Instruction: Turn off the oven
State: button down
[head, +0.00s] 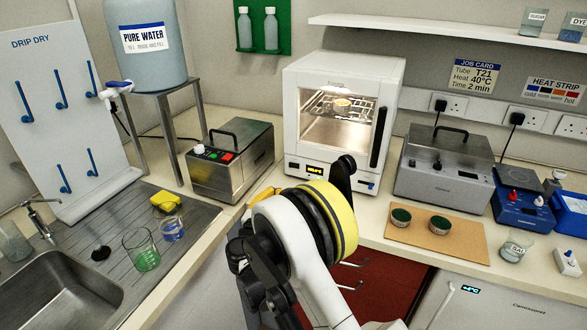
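The white oven (345,70) stands at the back centre of the bench. Its door is shut, with a black vertical handle (380,137) at the right, and its inside is lit. On the lower front panel are a lit yellow display (315,170) and a small blue control (369,184) at the right. My arm rises in front of the oven and hides part of this panel. My gripper's fingers cannot be made out among the dark arm parts, so its opening and any contact are unclear.
A steel unit with coloured buttons (232,165) stands left of the oven, and a grey lidded unit (446,170) stands right. Two green-topped round items (401,216) lie on a brown board (420,238). A sink (45,288) and glass beakers (141,250) are at left.

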aim_at(289, 166)
jog(key=shift+a, duration=0.1)
jog(key=b+x, duration=0.3)
jog(key=x, duration=0.9)
jog(key=shift+w+f+b, duration=0.2)
jog(key=shift+w+b, duration=0.1)
jog(key=shift+b, duration=0.1)
jog(key=shift+w+d+r, duration=0.15)
jog(key=shift+w+d, duration=0.15)
jog(key=shift+w, duration=0.4)
